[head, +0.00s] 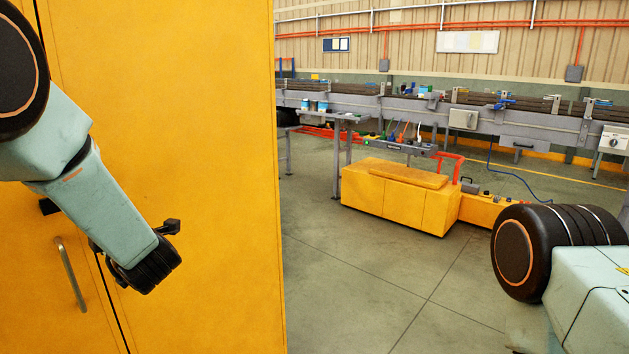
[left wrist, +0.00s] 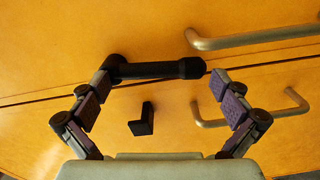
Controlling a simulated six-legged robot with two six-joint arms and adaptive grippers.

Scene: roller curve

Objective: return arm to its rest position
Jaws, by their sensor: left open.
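My left arm (head: 105,205) comes in from the left and hangs in front of the tall yellow cabinet (head: 190,110). Its wrist end (head: 150,265) points down and to the right, and its fingers cannot be made out in the head view. In the left wrist view my left gripper (left wrist: 163,105) is open, its two dark padded fingers spread wide, facing the cabinet doors. A black bar (left wrist: 160,70) shows beyond the fingers near the door seam; I cannot tell whether it touches them. My right arm (head: 580,280) is folded at the lower right; its gripper is out of view.
The cabinet doors carry metal handles (head: 70,275), also in the left wrist view (left wrist: 250,38). A small black block (left wrist: 142,120) shows on the door face. A yellow cart (head: 400,195), a side table (head: 330,116) and a long conveyor (head: 470,112) stand behind. The grey floor (head: 370,290) ahead is clear.

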